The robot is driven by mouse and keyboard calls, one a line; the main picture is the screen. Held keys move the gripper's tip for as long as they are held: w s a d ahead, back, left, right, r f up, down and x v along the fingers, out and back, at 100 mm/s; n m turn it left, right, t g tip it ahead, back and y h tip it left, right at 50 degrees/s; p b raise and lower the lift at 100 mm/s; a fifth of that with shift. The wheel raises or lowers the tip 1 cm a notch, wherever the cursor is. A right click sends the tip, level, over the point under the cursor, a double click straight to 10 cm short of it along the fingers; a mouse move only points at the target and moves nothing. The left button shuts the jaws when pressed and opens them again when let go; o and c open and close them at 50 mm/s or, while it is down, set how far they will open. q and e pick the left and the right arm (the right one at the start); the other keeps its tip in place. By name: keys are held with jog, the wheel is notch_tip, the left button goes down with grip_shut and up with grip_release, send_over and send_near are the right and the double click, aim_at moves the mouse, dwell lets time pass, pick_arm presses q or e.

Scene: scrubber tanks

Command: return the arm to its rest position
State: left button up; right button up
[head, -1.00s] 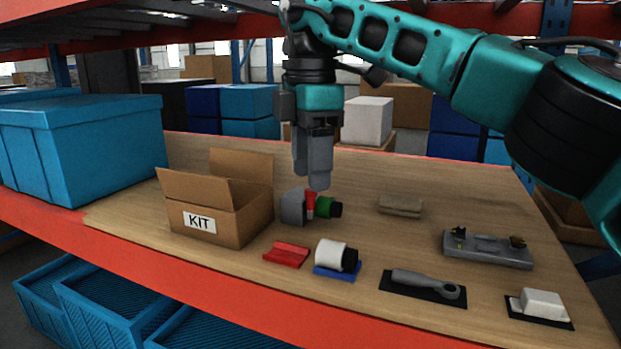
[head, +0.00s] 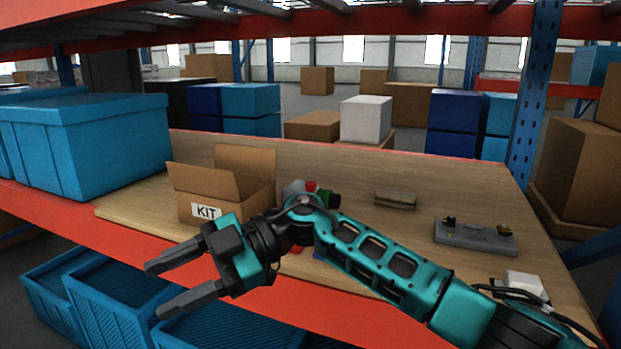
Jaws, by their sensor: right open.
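My right arm comes in from the lower right and reaches left across the front of the shelf. My right gripper (head: 155,289) is open and empty, its two fingers apart and pointing left in front of the shelf's front beam. The open cardboard box marked KIT (head: 225,190) stands on the board behind the gripper. My arm hides most of the small parts along the front of the board. My left gripper is not in view.
A blue lidded bin (head: 95,150) stands left on the shelf. Blue crates (head: 60,285) are below the orange front beam (head: 300,316). A grey fixture (head: 474,238), a tan block (head: 396,201) and a white part (head: 524,285) lie on the board's right side.

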jog(key=w+d+f+m+t+h, duration=0.1)
jog(key=w+d+f+m+t, duration=0.1)
jog(key=d+f+m+t, duration=0.85)
jog(key=w+d+f+m+t+h, duration=0.1)
jog(key=w+d+f+m+t, duration=0.2)
jog(key=d+f+m+t, duration=0.7)
jog(key=s+d+f+m+g+h, duration=0.2)
jog(key=s+d+f+m+h, duration=0.4)
jog(key=s+d+f, duration=0.8)
jog(key=s+h+p, duration=0.1)
jog(key=s+h, duration=0.2)
jog(key=shift+d+h, duration=0.15)
jog(key=shift+h, duration=0.15)
